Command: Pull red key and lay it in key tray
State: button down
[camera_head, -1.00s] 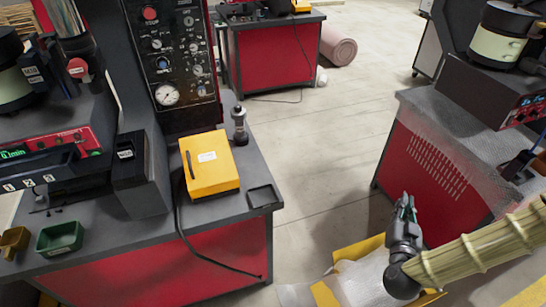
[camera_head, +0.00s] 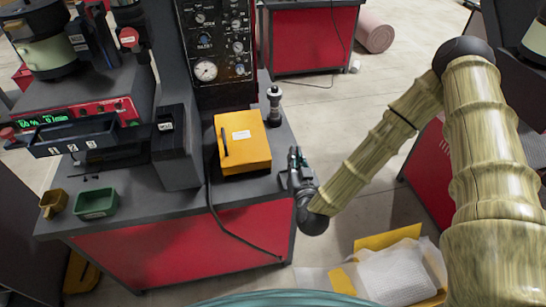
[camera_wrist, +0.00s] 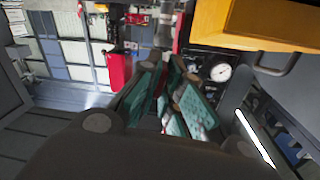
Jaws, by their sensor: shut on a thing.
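My gripper (camera_head: 298,160) is at the front right corner of the left bench, beside the yellow box. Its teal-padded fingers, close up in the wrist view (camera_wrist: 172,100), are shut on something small. A bit of red shows between them, which looks like the red key (camera_wrist: 167,121); its shape is mostly hidden. The key tray (camera_head: 283,181), a small dark tray on the bench corner, is largely hidden behind my gripper. I cannot tell the height of my gripper above it.
A black cable (camera_head: 212,200) hangs over the bench front. Green (camera_head: 96,204) and ochre (camera_head: 54,202) bins sit far left.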

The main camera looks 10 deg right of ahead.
jog(key=w+d+f+m+g+h, duration=0.1)
jog(key=w+d+f+m+g+h+p, duration=0.1)
jog(key=d+m+g+h, duration=0.1)
jog(key=w+d+f+m+g+h, duration=0.1)
jog(key=d+g+h, duration=0.1)
jog(key=shift+w+d+f+m+p, duration=0.25)
jog(key=shift+w+m+p, duration=0.1)
jog(key=shift+m+p, duration=0.05)
jog(key=shift+d+f+m+g+h, duration=0.3)
jog(key=shift+m+g+h, duration=0.1)
jog(key=shift+g, duration=0.5)
jog(key=s+a+r+m+g+y+p, duration=0.1)
jog(key=a+m+g+y, duration=0.1)
jog(key=m, duration=0.4)
jog(key=s+a+r+m+g+y+p, duration=0.1)
jog(key=m+g+y+p, duration=0.1)
jog(key=m+g, duration=0.3)
jog(key=s+a+r+m+g+y+p, duration=0.1)
jog(key=a+m+g+y, duration=0.1)
jog(key=m+g, duration=0.2)
jog(key=shift+s+a+r+m+p, duration=0.1)
jog(key=shift+a+m+p, duration=0.1)
jog(key=shift+m, duration=0.65)
jog(key=shift+s+a+r+m+p, duration=0.1)
jog(key=shift+a+m, duration=0.05)
jog(key=shift+m, duration=0.7)
jog(key=shift+f+b, duration=2.15)
jog(key=shift+f, duration=0.15)
jog(key=shift+f, duration=0.6)
